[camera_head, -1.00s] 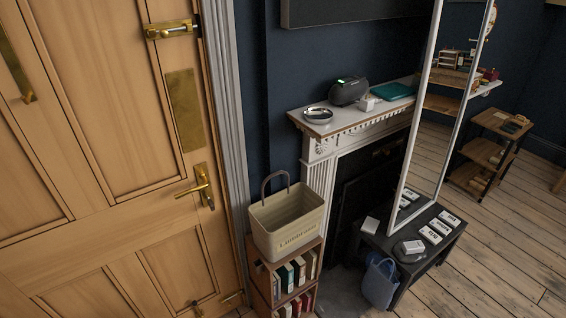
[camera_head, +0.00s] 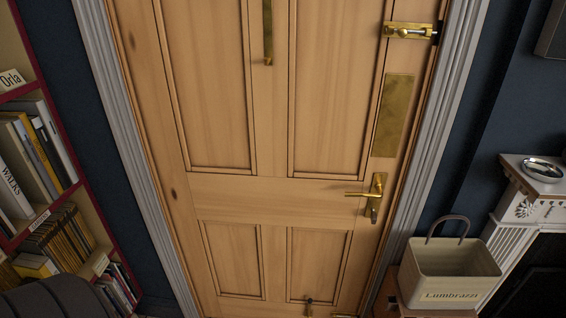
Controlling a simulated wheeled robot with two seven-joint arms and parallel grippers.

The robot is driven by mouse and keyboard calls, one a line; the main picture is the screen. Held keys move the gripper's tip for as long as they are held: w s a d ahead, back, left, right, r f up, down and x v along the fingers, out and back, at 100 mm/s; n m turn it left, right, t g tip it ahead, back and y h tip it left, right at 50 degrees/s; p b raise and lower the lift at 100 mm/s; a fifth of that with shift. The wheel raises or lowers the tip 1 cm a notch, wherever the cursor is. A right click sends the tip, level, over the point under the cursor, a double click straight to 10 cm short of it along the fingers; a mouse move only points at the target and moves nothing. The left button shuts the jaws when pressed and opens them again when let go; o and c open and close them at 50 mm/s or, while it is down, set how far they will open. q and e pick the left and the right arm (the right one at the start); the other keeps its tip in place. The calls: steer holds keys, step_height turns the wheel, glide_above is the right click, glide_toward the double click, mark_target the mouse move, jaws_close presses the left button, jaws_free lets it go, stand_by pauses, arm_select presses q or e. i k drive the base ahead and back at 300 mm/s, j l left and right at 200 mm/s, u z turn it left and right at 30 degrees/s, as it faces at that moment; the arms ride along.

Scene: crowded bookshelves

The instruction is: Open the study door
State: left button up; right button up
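The study door (camera_head: 270,200) is a pale wooden panelled door and stands shut in its white frame, in the middle of the head view. A brass lever handle (camera_head: 366,194) is on its right side, with a brass plate (camera_head: 393,115) above it. A brass bolt (camera_head: 410,31) is near the top right of the door. A long brass bar (camera_head: 267,32) is at the upper middle. Small brass fittings show at the bottom edge. Neither of my grippers is in view.
A bookshelf (camera_head: 78,190) with a dark red edge and many books stands at the left. At the lower right, a cream basket (camera_head: 450,272) sits close beside the door frame. Part of a white mantelpiece (camera_head: 519,183) with a dish (camera_head: 543,170) is at the right edge.

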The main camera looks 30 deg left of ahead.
mark_target(259, 118)
steer(key=u, duration=1.05)
steer(key=l+u, duration=0.3)
steer(key=l, duration=0.4)
steer(key=k, duration=0.05)
